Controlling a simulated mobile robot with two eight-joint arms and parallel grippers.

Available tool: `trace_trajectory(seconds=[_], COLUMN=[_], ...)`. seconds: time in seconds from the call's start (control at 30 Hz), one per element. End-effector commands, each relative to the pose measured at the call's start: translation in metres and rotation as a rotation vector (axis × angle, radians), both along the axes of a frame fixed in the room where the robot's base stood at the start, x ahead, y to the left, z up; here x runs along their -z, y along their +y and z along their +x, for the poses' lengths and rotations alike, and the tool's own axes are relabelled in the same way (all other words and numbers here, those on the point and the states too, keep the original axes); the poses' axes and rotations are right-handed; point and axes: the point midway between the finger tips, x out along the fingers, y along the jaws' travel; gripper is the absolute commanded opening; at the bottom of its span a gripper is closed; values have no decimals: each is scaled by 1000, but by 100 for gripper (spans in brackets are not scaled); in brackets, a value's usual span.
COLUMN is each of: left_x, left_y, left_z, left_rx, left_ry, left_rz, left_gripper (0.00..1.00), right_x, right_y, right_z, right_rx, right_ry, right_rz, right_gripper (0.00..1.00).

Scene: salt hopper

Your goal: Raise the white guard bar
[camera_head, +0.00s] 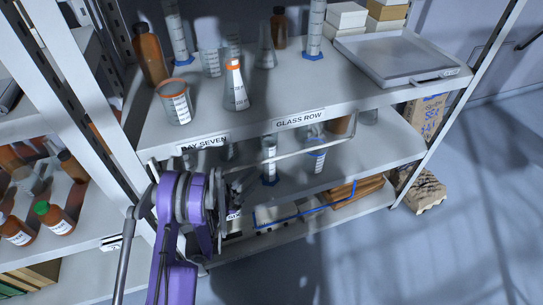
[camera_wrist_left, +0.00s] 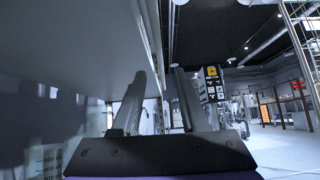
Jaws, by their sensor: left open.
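The white guard bar (camera_head: 318,149) is a thin pale rail running across the front of the shelf below the GLASS ROW label in the head view. Its right end bends back up toward the upper shelf. My left gripper (camera_head: 238,184) is at the bar's left end, just under the upper shelf's front edge. In the left wrist view the two fingers of my left gripper (camera_wrist_left: 160,76) stand apart with nothing clearly between them. A pale edge runs down toward the fingertips there; I cannot tell whether it is the bar. Contact with the bar cannot be told. My right gripper is not in view.
The upper shelf (camera_head: 218,104) holds flasks, cylinders, brown bottles and a grey tray (camera_head: 395,62). Cylinders (camera_head: 269,160) stand behind the bar on the middle shelf. A side rack with brown bottles (camera_head: 54,218) is on the left. The floor at right is largely clear.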

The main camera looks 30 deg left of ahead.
Motion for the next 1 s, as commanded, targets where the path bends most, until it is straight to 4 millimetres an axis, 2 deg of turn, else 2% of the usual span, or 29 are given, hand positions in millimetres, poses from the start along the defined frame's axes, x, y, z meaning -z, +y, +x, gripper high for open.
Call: trace_trajectory(seconds=[0.2,0.4,0.6,0.87,1.0], left_x=[-31,-53,-62,-63,-63], left_y=[-21,-35,-41,-42,-42], left_z=[23,39,46,47,47], left_rx=[4,2,1,1,1], left_ry=[1,2,1,1,1], left_rz=[-2,-3,-2,-2,-2], left_gripper=[44,44,44,44,20], right_x=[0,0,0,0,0], right_y=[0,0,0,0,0], right_z=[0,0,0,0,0], right_rx=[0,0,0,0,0], right_ry=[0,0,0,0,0], right_rz=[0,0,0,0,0], right_gripper=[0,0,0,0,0])
